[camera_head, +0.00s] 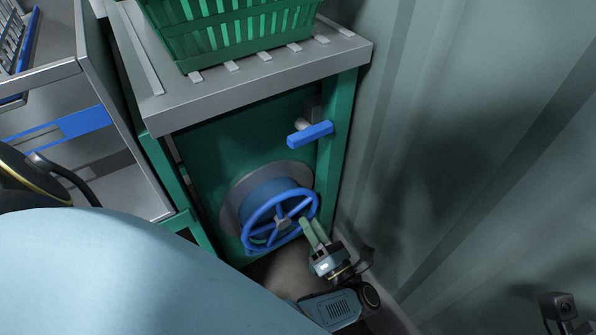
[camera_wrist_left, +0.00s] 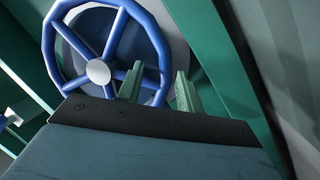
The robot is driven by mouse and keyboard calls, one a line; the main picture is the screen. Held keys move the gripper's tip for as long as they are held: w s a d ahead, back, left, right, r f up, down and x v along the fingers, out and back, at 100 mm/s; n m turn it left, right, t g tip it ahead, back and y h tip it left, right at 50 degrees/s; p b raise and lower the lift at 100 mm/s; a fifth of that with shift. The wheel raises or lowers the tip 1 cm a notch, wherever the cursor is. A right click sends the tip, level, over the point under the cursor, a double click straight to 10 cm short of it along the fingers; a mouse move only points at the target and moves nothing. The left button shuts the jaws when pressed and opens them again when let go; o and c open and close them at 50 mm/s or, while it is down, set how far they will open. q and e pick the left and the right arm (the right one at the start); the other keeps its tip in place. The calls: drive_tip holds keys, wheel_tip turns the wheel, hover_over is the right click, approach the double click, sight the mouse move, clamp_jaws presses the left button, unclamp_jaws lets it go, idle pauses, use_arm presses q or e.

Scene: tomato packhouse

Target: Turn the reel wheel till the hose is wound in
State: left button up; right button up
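The blue spoked reel wheel (camera_head: 281,219) is mounted low on the front of a green cabinet. Behind it are a blue drum (camera_head: 262,194) and a grey round disc (camera_head: 231,212). My left gripper (camera_head: 312,229) is at the lower right of the wheel rim, with its two green fingers apart. In the left wrist view the wheel (camera_wrist_left: 99,72) fills the upper left, and part of its rim shows in the gap between the left gripper's fingers (camera_wrist_left: 157,85). I cannot tell whether a finger touches the rim. No hose can be made out. My right gripper is not in view.
A blue lever handle (camera_head: 310,134) sticks out above the wheel. The grey cabinet top (camera_head: 262,87) carries a green crate (camera_head: 229,30). A corrugated wall (camera_head: 440,150) stands close on the right. A grey unit with a blue stripe (camera_head: 62,130) stands on the left.

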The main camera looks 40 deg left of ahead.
use_arm(q)
drive_tip(key=shift+w+a, duration=0.1)
drive_tip(key=shift+a, duration=0.1)
clamp_jaws()
idle(0.4)
